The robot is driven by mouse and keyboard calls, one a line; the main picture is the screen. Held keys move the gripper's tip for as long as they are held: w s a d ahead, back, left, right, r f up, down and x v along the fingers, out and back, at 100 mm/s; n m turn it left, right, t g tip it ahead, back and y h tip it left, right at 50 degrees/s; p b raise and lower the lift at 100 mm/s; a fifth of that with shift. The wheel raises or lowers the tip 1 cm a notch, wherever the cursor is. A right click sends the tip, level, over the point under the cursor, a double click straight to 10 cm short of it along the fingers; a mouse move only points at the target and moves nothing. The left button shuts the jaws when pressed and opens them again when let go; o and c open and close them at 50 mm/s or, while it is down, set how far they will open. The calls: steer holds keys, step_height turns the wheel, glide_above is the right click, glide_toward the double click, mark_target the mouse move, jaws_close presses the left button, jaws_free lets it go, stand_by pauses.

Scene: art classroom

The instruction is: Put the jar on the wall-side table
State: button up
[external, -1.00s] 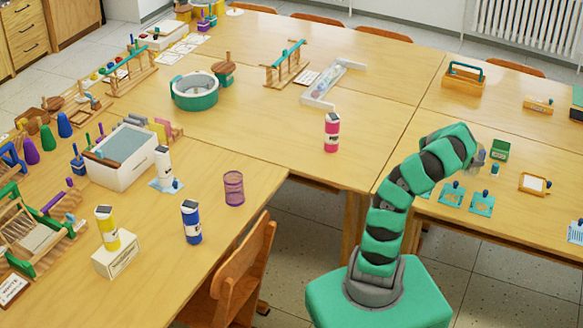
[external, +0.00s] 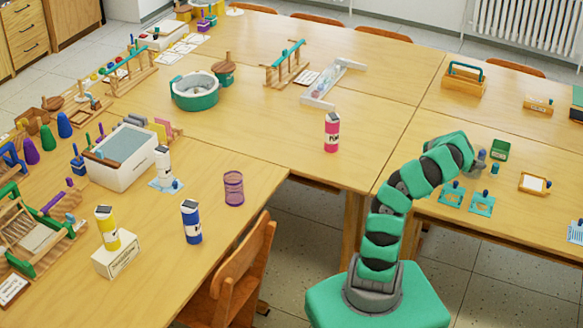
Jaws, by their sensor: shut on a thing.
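My gripper (external: 478,163) is at the right, low over the right-hand table (external: 425,120), at the far end of my bent green arm. It is shut on a small greyish thing (external: 482,155), mostly hidden by the wrist; I cannot tell clearly whether this is the jar. A green box (external: 500,150) stands just right of it. Teal stands with blue knobs (external: 481,204) are just below it in the picture. Which table is the wall-side one is not clear; the right-hand table and the joined middle table (external: 390,85) both reach toward the radiator side.
A pink bottle (external: 332,132) stands on the middle table, left of my arm. A framed tray (external: 534,183) and a wooden caddy (external: 463,80) are on the right-hand table. Blue (external: 192,222) and yellow (external: 107,228) bottles stand at left. A chair (external: 238,275) is left of my base.

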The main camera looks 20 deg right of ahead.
steer(key=o, duration=1)
steer(key=shift+o, duration=0.2)
steer(key=p+v, duration=0.3)
steer(key=v, duration=0.9)
